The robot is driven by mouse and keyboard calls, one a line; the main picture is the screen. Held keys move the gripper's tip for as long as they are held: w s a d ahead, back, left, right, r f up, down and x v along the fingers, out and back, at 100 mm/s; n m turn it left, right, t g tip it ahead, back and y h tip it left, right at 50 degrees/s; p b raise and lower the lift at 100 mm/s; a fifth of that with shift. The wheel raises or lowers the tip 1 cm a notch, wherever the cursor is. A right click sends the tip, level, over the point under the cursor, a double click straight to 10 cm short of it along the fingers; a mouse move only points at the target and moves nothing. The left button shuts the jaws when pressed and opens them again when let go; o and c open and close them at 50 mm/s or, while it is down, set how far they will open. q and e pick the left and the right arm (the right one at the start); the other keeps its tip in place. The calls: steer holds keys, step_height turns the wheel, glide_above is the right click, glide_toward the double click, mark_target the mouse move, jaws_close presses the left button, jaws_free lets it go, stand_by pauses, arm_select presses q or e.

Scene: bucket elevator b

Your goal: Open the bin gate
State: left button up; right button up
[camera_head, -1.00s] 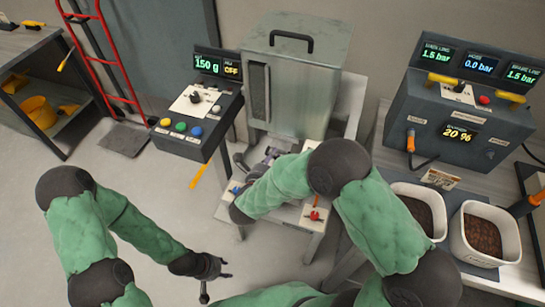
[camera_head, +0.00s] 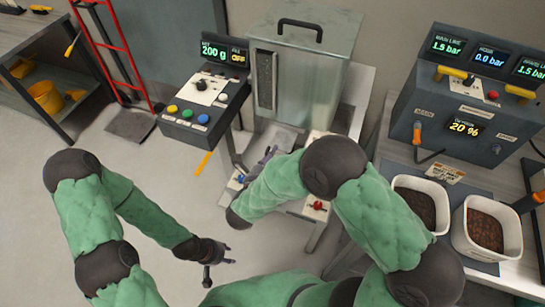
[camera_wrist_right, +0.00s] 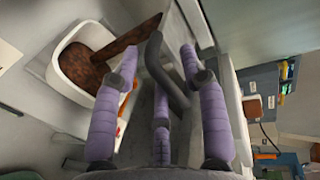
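The metal bin (camera_head: 330,75), a grey box with a dark handle on its lid, stands at the centre back of the head view. Its gate cannot be made out clearly there. My right gripper (camera_head: 268,158) is low in front of the bin, partly hidden by my green forearm. In the right wrist view my right gripper (camera_wrist_right: 160,85) has its purple fingers spread. A dark bent bar (camera_wrist_right: 168,75) reaches in between them; contact cannot be told. My left gripper (camera_head: 218,264) hangs empty over the floor with its fingers apart.
A control box (camera_head: 200,100) with coloured buttons and a display reading 200 g stands left of the bin. A pressure panel (camera_head: 455,110) and two white tubs (camera_head: 512,250) of brown material are at right. A red hand truck (camera_head: 110,55) stands at left.

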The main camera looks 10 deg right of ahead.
steer(key=v, duration=1.2)
steer(key=shift+f, duration=0.1)
stand_by(0.4)
steer(key=w+d+f+n+g+y, duration=0.1)
steer(key=w+f+n+g+y, duration=0.2)
steer(key=f+n, duration=0.45)
steer(key=w+d+f+n+g+y, duration=0.25)
steer(key=f+n+y, duration=0.2)
steer(key=f, duration=0.55)
steer(key=s+f+n+g+y, duration=0.2)
steer(key=s+f+n+g, duration=0.1)
steer(key=s+f+n, duration=0.2)
steer(key=s+d+f+n+g+y, duration=0.1)
steer(key=s+f+n+g+y, duration=0.2)
steer(key=s, duration=0.7)
step_height(320, 180, down, 3)
steer(key=shift+s+d+r+n+g, duration=0.15)
steer(key=shift+s+n+g, duration=0.25)
steer(key=shift+n, duration=0.8)
steer(key=shift+w, duration=0.1)
